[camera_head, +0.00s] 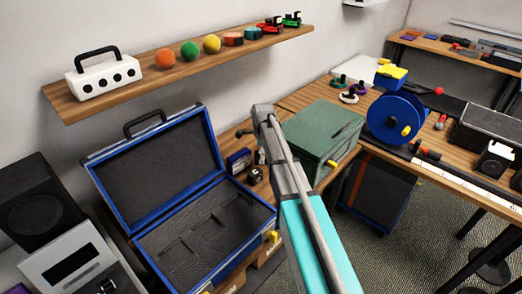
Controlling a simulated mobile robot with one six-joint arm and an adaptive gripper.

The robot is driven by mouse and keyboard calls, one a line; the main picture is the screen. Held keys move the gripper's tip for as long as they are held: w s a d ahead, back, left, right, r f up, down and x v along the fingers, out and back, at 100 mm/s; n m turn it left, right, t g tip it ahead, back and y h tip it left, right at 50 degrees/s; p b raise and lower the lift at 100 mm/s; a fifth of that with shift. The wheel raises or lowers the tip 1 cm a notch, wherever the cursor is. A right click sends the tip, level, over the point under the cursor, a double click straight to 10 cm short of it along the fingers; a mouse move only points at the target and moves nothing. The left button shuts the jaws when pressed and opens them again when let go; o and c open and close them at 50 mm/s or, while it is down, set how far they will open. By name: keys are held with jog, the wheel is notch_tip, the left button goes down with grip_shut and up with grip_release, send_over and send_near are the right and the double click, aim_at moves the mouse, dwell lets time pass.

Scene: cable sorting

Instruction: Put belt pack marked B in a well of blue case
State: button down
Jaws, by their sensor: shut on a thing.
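The blue case (208,112) stands open on the wooden bench, with its lid tilted back. Its dark grey foam floor (190,250) has several recessed wells, and I see nothing lying in them. My gripper (261,158) is to the right of the case, beyond its right rim, and is partly hidden by my arm. It is shut on a small dark pack (255,175) with a pale mark, low over the bench. I cannot read the letter.
A green case (318,137) stands right of my arm. A blue cable reel (391,118) stands on the right bench.

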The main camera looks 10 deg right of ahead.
jog(key=s+r+p, duration=0.6)
jog(key=s+r, duration=0.1)
jog(key=s, duration=0.4)
jog(key=shift+s, duration=0.25)
jog(key=shift+s, duration=0.1)
dwell(0.5)
